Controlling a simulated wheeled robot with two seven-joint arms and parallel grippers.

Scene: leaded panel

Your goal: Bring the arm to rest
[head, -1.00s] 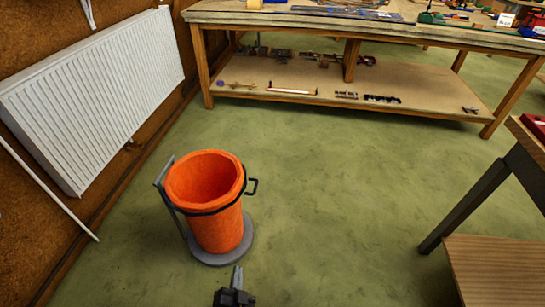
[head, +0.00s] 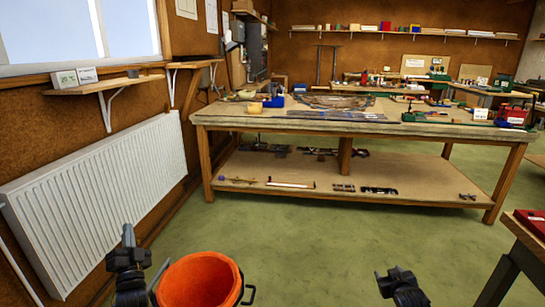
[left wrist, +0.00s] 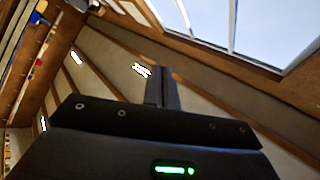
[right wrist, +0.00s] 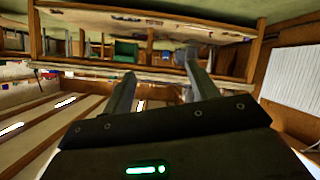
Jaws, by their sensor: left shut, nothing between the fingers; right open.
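My left gripper (head: 128,236) is raised at the lower left in the head view, with its fingers pointing up, left of the orange bin. In the left wrist view its fingers (left wrist: 162,85) are together with nothing between them. My right gripper (head: 391,273) is raised at the lower right in the head view, over open floor. In the right wrist view its two fingers (right wrist: 162,85) stand apart and empty. Neither gripper appears to touch anything.
The orange bin (head: 200,281) stands on the floor between my grippers. A white radiator (head: 95,195) and a shelf (head: 105,85) line the left wall. A long workbench (head: 300,124) with tools stands ahead. Green floor (head: 320,230) lies clear before it. A table edge (head: 525,236) is at right.

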